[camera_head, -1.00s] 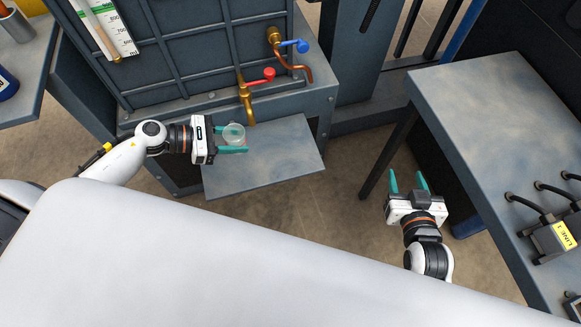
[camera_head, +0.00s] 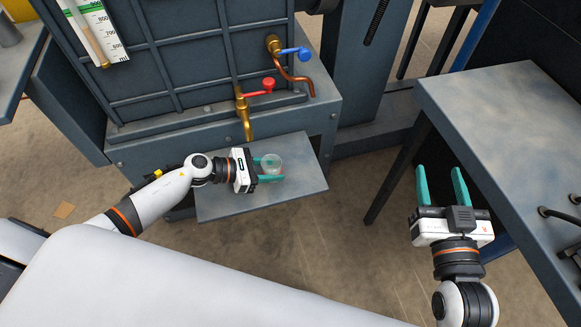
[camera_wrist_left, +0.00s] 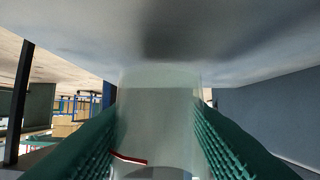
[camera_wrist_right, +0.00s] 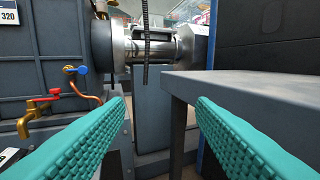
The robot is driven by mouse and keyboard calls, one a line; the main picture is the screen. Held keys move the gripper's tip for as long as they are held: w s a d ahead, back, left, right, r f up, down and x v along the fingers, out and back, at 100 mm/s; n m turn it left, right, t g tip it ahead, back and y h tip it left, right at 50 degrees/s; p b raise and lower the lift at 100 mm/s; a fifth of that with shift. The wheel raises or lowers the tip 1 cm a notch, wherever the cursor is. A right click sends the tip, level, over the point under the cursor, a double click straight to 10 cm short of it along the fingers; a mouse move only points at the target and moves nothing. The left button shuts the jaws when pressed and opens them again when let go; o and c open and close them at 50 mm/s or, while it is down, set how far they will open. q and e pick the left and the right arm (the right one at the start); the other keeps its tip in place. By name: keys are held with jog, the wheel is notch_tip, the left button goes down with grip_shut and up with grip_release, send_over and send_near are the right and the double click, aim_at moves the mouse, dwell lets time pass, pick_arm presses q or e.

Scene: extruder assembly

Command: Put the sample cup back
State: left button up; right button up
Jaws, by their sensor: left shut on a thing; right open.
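The sample cup (camera_head: 272,163) is small, clear and round. My left gripper (camera_head: 270,167) is shut on it, over the grey shelf (camera_head: 225,205) below the taps. In the left wrist view the clear cup (camera_wrist_left: 158,110) stands between the green ribbed fingers. I cannot tell whether its base touches the shelf. My right gripper (camera_head: 441,185) is open and empty, left of the grey table at the right. Its two spread green fingers also show in the right wrist view (camera_wrist_right: 160,125).
A brass tap with a red handle (camera_head: 244,108) hangs over the shelf's back edge. A copper spout with a blue handle (camera_head: 292,55) is to its right. A grey table (camera_head: 500,110) stands at the right. The shelf's right part is clear.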

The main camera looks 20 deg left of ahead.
aim_at(290, 174)
pick_arm(q)
jog(key=shift+w+d, duration=0.5)
jog(key=shift+d, duration=0.2)
jog(key=w+d, duration=0.2)
jog(key=d, duration=0.1)
jog(key=shift+w+d, duration=0.15)
jog(key=shift+d, duration=0.15)
jog(key=shift+a+f+b, duration=0.25)
jog(key=shift+f+b, duration=0.2)
jog(key=shift+f, duration=0.25)
pick_arm(e)
jog(key=r+t+y, duration=0.1)
jog(key=r+t, duration=0.1)
jog(key=r, duration=0.1)
jog(key=shift+a+r, duration=0.1)
jog(key=shift+a, duration=0.1)
pick_arm(q)
jog(key=shift+f, duration=0.15)
pick_arm(e)
jog(key=shift+s+r, duration=0.1)
jog(key=shift+r, duration=0.05)
pick_arm(q)
jog(key=o, duration=1)
pick_arm(e)
jog(key=shift+r+t, duration=0.3)
jog(key=shift+t, duration=0.1)
